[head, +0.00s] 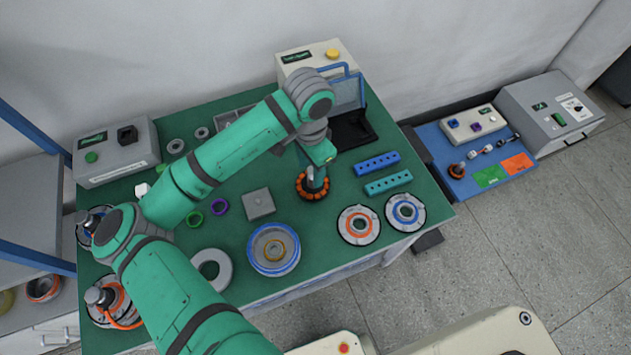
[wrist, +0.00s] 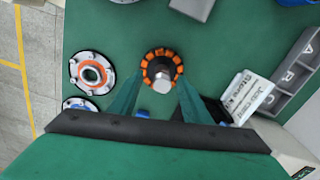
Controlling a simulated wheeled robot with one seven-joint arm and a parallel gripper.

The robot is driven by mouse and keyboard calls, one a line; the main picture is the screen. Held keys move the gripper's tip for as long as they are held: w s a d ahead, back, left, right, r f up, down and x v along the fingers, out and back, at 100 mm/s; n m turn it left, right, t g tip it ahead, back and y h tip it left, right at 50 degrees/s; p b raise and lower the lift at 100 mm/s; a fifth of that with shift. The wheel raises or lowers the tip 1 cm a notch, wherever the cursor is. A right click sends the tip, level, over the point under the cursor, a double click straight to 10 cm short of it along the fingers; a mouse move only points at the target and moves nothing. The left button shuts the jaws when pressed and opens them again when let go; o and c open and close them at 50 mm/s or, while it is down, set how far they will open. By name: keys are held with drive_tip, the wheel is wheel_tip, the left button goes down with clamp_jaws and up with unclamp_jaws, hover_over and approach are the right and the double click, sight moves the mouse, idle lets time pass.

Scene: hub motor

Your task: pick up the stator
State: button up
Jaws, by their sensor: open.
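The stator (head: 312,190) is a ring of orange coil segments with a dark core, standing on the green table right of its middle. In the wrist view the stator (wrist: 151,55) shows a pale metal cylinder at its centre. My gripper (head: 318,168) is right above the stator in the head view, pointing down and partly covering it. In the wrist view the two green fingers of my gripper (wrist: 158,92) are apart, one on each side of the cylinder, with nothing clamped. Whether a finger touches the stator I cannot tell.
Two blue and teal hole blocks (head: 377,163) lie right of the stator. Two round flanged parts (head: 359,225) stand near the front right edge. A grey square block (head: 258,204) lies to the left. A beige box (head: 318,60) with a blue frame stands behind.

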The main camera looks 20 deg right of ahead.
sight(312, 177)
drive_tip(key=f, duration=0.5)
drive_tip(key=shift+w+d+f, duration=0.1)
drive_tip(key=shift+w+d, duration=0.1)
drive_tip(key=shift+w, duration=0.05)
drive_tip(key=shift+w+f, duration=0.2)
